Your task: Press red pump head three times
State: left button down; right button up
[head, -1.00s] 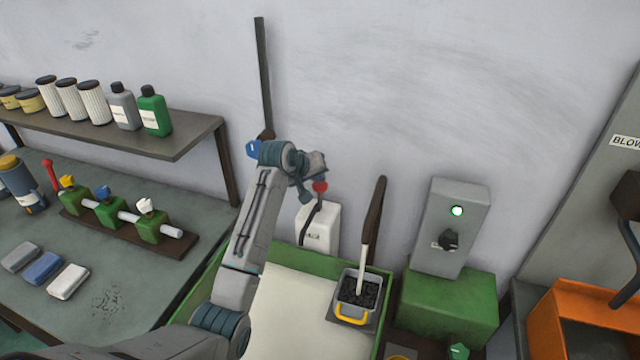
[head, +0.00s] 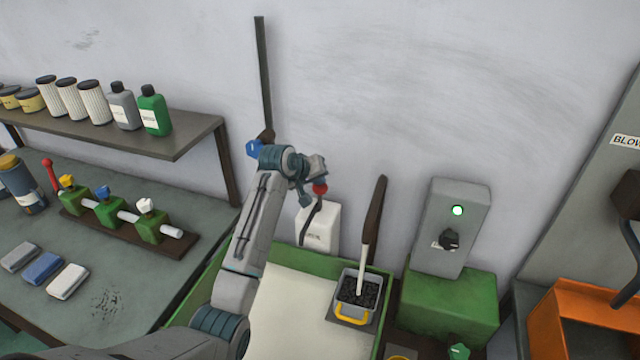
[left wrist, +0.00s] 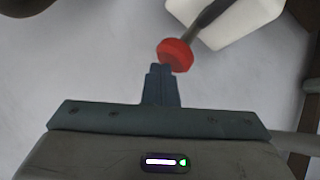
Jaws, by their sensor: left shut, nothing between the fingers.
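The red pump head (head: 320,188) tops a dark stem on a white canister (head: 320,230) by the wall, at the back of the green-edged tray. My left gripper (head: 306,198) is shut and empty, close beside the pump head on its left in the head view. In the left wrist view, the red pump head (left wrist: 175,54) lies just past the closed fingertips (left wrist: 160,68). It overlaps or nearly touches them; I cannot tell if there is contact. Part of the canister (left wrist: 238,22) shows behind it. My right gripper is not in view.
A grey bin with dark granules (head: 345,287) and a yellow handle stands right of the canister, a brush-like tool in it. A grey box with a green light (head: 452,225) stands further right. A bench with green valves (head: 110,211) and a bottle shelf (head: 190,138) are left.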

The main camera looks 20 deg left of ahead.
pick_arm(q)
jog(key=shift+f, duration=0.55)
jog(key=shift+s+f, duration=0.1)
jog(key=shift+f, duration=0.05)
dwell(0.5)
jog(key=shift+r+p, duration=1.7)
jog(key=shift+p, duration=0.2)
